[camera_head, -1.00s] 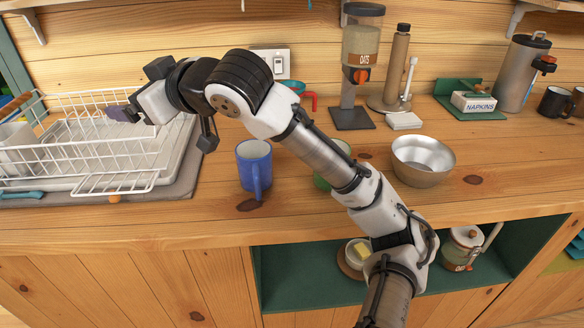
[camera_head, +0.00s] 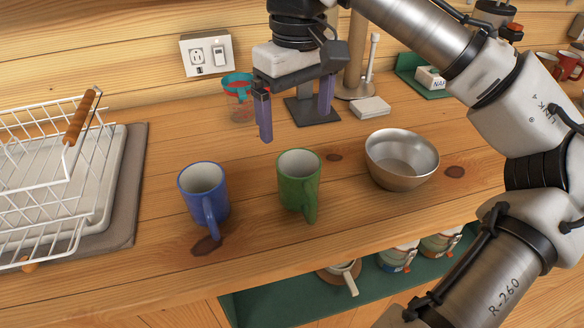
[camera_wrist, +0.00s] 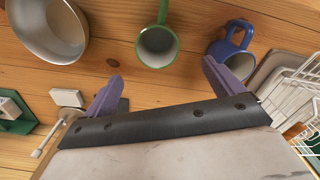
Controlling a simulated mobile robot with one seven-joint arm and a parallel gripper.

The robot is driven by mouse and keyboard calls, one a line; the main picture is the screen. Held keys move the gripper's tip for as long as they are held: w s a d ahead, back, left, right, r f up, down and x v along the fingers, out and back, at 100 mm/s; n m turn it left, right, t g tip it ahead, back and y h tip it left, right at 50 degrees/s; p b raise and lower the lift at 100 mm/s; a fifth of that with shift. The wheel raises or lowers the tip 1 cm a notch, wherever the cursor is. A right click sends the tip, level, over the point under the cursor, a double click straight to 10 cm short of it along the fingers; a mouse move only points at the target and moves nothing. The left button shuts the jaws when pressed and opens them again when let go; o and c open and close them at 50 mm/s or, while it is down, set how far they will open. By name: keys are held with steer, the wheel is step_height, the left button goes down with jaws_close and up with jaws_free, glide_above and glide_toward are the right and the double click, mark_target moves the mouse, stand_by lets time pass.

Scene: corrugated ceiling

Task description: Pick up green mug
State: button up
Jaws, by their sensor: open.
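The green mug (camera_head: 298,184) stands upright on the wooden counter, its handle facing the front edge. It also shows in the wrist view (camera_wrist: 157,46), beyond the fingers and roughly between them. My gripper (camera_head: 295,120) is open and empty, with its purple fingers pointing down above the counter, behind the green mug in the head view. In the wrist view the two fingers (camera_wrist: 160,72) are spread wide with nothing between them. I see no contact with the mug.
A blue mug (camera_head: 204,194) stands close left of the green one, and a metal bowl (camera_head: 402,160) stands to its right. A white dish rack (camera_head: 48,190) is at far left. A clear measuring cup with teal rim (camera_head: 238,100) and a dispenser base (camera_head: 312,110) stand behind.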

mark_target(303, 179)
step_height(303, 179, down, 8)
steer(key=shift+d, duration=0.1)
steer(key=f, duration=0.3)
steer(key=d+f, duration=0.1)
steer(key=shift+s+f+p, duration=0.3)
steer(key=shift+s+f, duration=0.05)
steer(key=shift+f, duration=0.45)
steer(key=c, duration=1.3)
steer(key=shift+r, duration=0.25)
step_height(303, 179, up, 20)
steer(key=shift+w+f, duration=0.1)
steer(key=shift+f, duration=0.15)
